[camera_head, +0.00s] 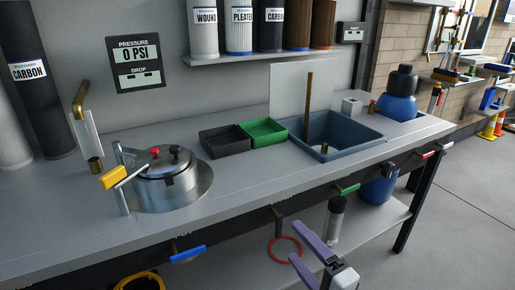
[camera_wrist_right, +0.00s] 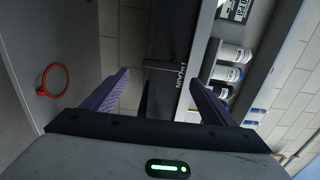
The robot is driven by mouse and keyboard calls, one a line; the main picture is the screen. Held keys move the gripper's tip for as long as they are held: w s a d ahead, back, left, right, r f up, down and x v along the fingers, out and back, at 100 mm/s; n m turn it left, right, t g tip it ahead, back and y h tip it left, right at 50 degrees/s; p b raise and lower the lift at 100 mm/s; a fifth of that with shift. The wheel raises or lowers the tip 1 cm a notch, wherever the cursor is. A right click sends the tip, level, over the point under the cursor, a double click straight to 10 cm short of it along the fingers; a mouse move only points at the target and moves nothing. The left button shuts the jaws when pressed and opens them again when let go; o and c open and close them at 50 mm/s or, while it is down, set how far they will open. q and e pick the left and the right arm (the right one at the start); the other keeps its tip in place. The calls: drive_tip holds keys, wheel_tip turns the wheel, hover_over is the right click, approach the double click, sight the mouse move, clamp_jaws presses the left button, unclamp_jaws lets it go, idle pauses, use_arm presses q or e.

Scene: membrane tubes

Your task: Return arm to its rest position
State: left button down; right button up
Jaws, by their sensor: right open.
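My right gripper (camera_head: 297,242) is at the bottom of the head view, in front of the bench's front edge. Its two purple fingers are apart and nothing is between them. In the right wrist view its fingers (camera_wrist_right: 158,78) are also spread and empty, with a dark post and part of the bench beyond. My right arm runs out of the bottom of the head view. My left gripper is not in view.
The grey bench (camera_head: 260,195) carries a steel housing (camera_head: 168,185), a black tray (camera_head: 224,140), a green tray (camera_head: 264,131) and a blue sink (camera_head: 345,131). Valve handles, one blue (camera_head: 188,254), line its front. A red ring (camera_head: 285,249) hangs below.

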drive_tip(key=s+f+n+g+h, duration=0.2)
drive_tip(key=s+f+n+g, duration=0.2)
drive_tip(key=s+f+n, duration=0.6)
drive_tip(key=s+f+n+g+h, duration=0.2)
drive_tip(key=s+f+n+g, duration=0.3)
drive_tip(key=s, duration=0.8)
use_arm(q)
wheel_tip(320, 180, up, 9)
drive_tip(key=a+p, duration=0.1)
drive_tip(key=p, duration=1.2)
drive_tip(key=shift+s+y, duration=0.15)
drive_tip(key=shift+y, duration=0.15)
use_arm(e)
wheel_tip(320, 180, up, 7)
drive_tip(key=d+t, duration=0.1)
drive_tip(key=shift+d+f+n, duration=0.2)
drive_tip(key=shift+d+n, duration=0.1)
drive_tip(key=shift+n, duration=0.1)
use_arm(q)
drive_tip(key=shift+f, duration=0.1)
